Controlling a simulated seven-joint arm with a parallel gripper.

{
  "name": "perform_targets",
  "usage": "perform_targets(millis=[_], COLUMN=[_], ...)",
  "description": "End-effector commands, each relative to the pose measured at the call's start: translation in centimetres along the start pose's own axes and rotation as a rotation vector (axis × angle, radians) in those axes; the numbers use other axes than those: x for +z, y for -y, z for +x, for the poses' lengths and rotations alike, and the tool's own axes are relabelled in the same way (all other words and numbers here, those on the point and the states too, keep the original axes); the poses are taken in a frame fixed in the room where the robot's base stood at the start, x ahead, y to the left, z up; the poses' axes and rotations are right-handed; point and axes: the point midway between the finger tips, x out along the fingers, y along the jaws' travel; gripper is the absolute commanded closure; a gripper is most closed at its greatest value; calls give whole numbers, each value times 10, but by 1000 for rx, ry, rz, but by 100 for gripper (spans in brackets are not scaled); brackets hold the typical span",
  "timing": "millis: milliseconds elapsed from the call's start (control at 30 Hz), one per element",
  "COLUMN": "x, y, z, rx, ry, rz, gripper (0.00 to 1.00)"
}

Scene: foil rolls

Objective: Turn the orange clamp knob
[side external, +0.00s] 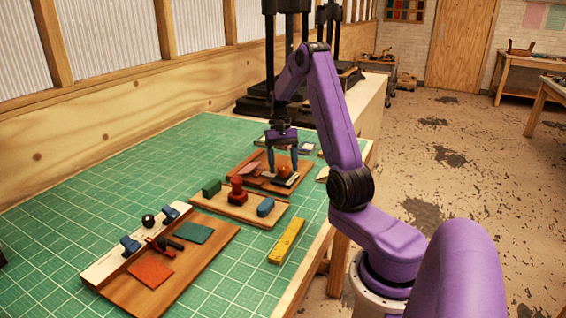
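The orange clamp knob (285,172) is a small round knob on a dark clamp piece at the right part of the far wooden board (240,179). My gripper (282,167) points down over this board from above. Its two fingers are spread apart, one to the left of the knob and one to the right in the picture. I see no clear contact between the fingers and the knob. From this single view I cannot tell how exactly they line up with it in depth.
A middle board (228,209) carries a red knobbed block (237,190), a green block and a blue block. A nearer board (205,258) holds coloured squares and blue clamps. A yellow level (287,241) lies at the right. The green mat (60,230) is clear at left.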

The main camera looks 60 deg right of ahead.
Motion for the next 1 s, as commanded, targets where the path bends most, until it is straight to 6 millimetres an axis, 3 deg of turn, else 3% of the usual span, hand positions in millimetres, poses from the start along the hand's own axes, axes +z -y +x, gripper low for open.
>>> perform_targets(millis=[267, 600, 1000], x=[-1, -1, -1], y=[0, 0, 0], z=[-22, -86, -142], rx=[0, 0, 0], ry=[-4, -4, -3], rz=[-1, -1, -1], gripper=[36, 36, 36])
